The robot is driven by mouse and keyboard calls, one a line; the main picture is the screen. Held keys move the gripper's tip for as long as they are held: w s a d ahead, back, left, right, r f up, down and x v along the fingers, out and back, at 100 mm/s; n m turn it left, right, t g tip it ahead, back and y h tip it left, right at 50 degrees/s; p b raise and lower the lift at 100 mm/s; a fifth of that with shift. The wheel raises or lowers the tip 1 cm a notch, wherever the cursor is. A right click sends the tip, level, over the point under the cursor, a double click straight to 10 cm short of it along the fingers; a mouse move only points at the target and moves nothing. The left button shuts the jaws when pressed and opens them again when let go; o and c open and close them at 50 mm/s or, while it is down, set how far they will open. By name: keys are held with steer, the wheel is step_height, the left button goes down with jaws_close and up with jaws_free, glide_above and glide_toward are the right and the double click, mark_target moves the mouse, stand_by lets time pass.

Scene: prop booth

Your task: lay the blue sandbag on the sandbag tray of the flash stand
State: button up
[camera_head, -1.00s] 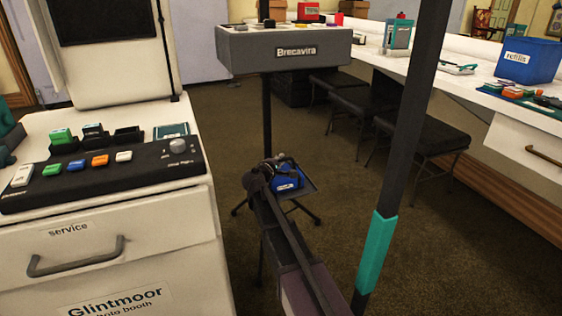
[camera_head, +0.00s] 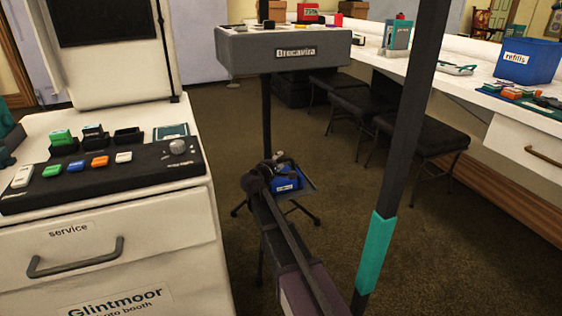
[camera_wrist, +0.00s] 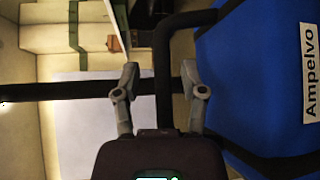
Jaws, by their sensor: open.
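The blue sandbag (camera_head: 286,184) lies on the dark sandbag tray (camera_head: 309,190) low on the flash stand's pole (camera_head: 266,115). In the wrist view the sandbag (camera_wrist: 262,75) fills the right side, with a white "Ampelvo" label and a black handle (camera_wrist: 163,75). My gripper (camera_wrist: 160,78) is open; the handle passes between its two fingers, with a gap visible on each side. In the head view my gripper (camera_head: 281,163) is small and dark, right at the bag, and my arm hides part of the bag and tray.
The flash head (camera_head: 285,50) sits above the tray. A dark pole with a teal band (camera_head: 375,255) stands close on the right. The white booth cabinet (camera_head: 110,235) is on the left. Black stools (camera_head: 425,135) stand by the counter; floor between is clear.

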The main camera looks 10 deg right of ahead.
steer(key=p+v, duration=0.1)
steer(key=v, duration=1)
steer(key=shift+s+p, duration=0.25)
steer(key=shift+p, duration=0.05)
steer(key=shift+a, duration=0.15)
